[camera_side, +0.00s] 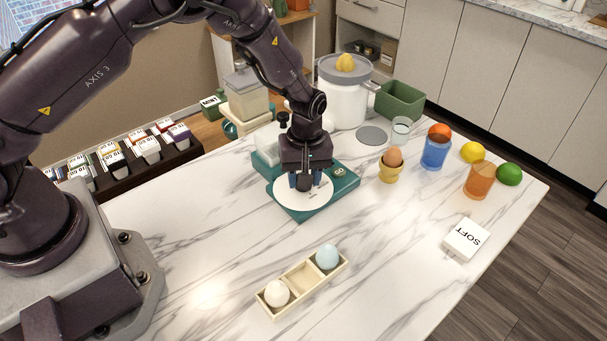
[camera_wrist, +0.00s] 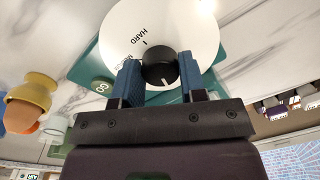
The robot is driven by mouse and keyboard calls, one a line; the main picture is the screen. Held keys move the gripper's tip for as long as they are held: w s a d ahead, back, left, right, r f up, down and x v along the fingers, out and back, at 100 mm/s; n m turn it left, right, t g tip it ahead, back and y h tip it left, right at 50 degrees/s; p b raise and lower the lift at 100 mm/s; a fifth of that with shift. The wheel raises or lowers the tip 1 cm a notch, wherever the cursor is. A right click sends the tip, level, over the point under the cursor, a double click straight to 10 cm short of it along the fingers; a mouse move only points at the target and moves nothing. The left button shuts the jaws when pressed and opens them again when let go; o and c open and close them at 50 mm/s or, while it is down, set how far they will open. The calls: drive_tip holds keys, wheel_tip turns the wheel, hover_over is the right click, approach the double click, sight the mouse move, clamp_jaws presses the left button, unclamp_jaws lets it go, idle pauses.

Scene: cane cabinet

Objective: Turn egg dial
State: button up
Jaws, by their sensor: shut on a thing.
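A teal egg machine (camera_side: 345,187) stands on the marble counter with a round white dial face (camera_side: 293,204) on its top. In the wrist view the dial face (camera_wrist: 205,38) reads HARD, and a second word is partly hidden by a finger. A black knob (camera_wrist: 158,66) with a white mark sits at its middle. My gripper (camera_side: 306,184) points down over the dial. Its two blue fingers (camera_wrist: 159,80) are shut on the knob, one on each side. A GO button (camera_side: 340,171) is on the machine, beside the dial. A white card reading SOFT (camera_side: 466,239) lies at the right.
A wooden tray (camera_side: 299,277) holds a white egg (camera_side: 277,293) and a blue egg (camera_side: 327,257) in front. A brown egg (camera_side: 394,157) sits in a yellow cup (camera_side: 389,174) to the right. Blue and orange glasses (camera_side: 435,153) and fruit stand farther right. Front counter is mostly clear.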

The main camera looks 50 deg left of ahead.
drive_tip(key=shift+n, duration=0.6)
drive_tip(key=o, duration=0.9)
drive_tip(key=r, duration=1.3)
drive_tip(key=shift+w+d, duration=0.1)
drive_tip(key=shift+w, duration=0.15)
